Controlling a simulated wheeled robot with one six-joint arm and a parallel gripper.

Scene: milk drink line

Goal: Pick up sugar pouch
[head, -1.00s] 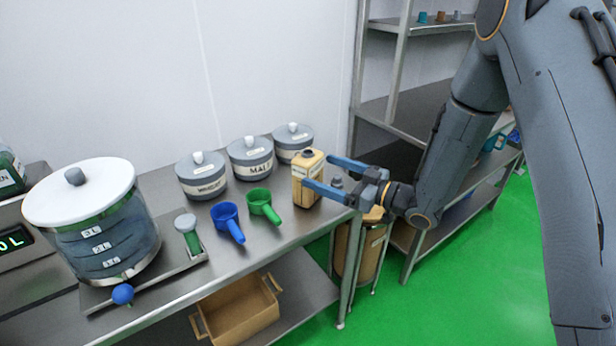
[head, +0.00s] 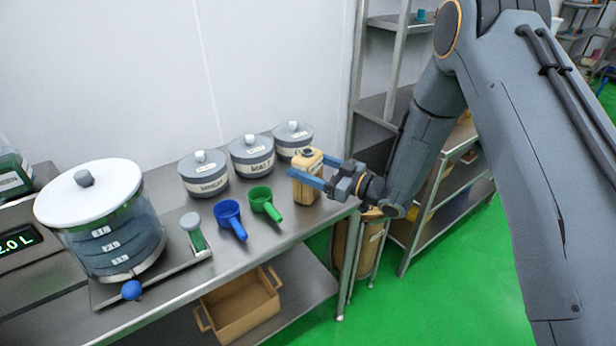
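The likely sugar pouch is a tan, bottle-shaped container (head: 305,190) with a dark cap and a small label. It stands upright near the right end of the steel table. My gripper (head: 308,172) reaches in from the right with its two blue fingers apart, one in front of the container and one behind or beside it. The far finger is partly hidden, and I cannot tell whether either finger touches the container. The container still rests on the table.
Grey lidded canisters (head: 203,174) stand at the back. A blue scoop (head: 229,215) and a green scoop (head: 262,200) lie left of the container. A large white-lidded vessel (head: 105,225) is at left. A steel shelf rack (head: 385,30) stands right. A tan bin (head: 240,308) sits below.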

